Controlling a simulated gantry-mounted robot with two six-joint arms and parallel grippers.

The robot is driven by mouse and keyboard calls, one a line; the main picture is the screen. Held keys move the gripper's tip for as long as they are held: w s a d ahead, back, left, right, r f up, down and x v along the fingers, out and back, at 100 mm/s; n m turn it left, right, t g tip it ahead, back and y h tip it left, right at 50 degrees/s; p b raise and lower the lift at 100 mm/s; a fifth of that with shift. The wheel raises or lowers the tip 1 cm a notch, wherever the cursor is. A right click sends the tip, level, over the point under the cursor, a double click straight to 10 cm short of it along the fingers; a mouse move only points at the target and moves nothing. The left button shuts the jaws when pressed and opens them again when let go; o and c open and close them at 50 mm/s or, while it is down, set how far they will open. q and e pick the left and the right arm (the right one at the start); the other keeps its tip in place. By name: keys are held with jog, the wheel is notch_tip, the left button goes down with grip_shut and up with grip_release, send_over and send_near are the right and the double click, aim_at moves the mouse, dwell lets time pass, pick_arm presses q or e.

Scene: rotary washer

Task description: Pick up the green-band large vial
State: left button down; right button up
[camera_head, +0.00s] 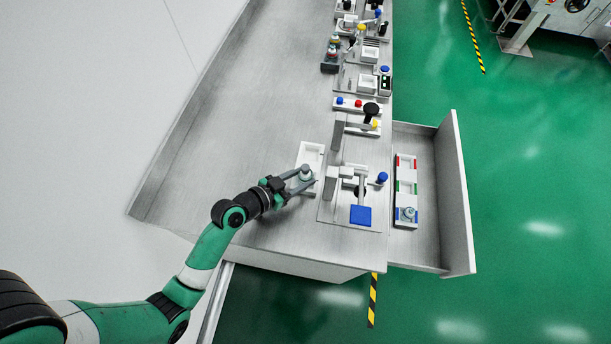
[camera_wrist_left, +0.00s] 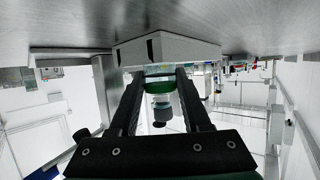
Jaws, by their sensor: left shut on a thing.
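The green-band large vial (camera_head: 305,173) is between the fingers of my left gripper (camera_head: 303,182), at the near end of a white tray (camera_head: 312,152) on the bench. In the left wrist view, which shows the bench at the top, the vial's green band (camera_wrist_left: 160,85) sits between both fingers. My left gripper (camera_wrist_left: 160,80) is shut on the vial. The white tray (camera_wrist_left: 168,48) is right beyond the fingertips; I cannot tell whether the vial still touches it. The vial's base is partly hidden. My right gripper is not in view.
Just right of the tray stands a device with a blue pad (camera_head: 361,215) and a blue knob (camera_head: 382,177). An open drawer (camera_head: 455,190) holds a rack (camera_head: 405,164) with red, green and blue marks and another vial (camera_head: 408,214). The bench left of the tray is clear.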

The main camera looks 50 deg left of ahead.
aim_at(301, 176)
pick_arm(q)
jog(key=shift+r, duration=0.15)
notch_tip(301, 176, up, 10)
jog(key=p, duration=0.4)
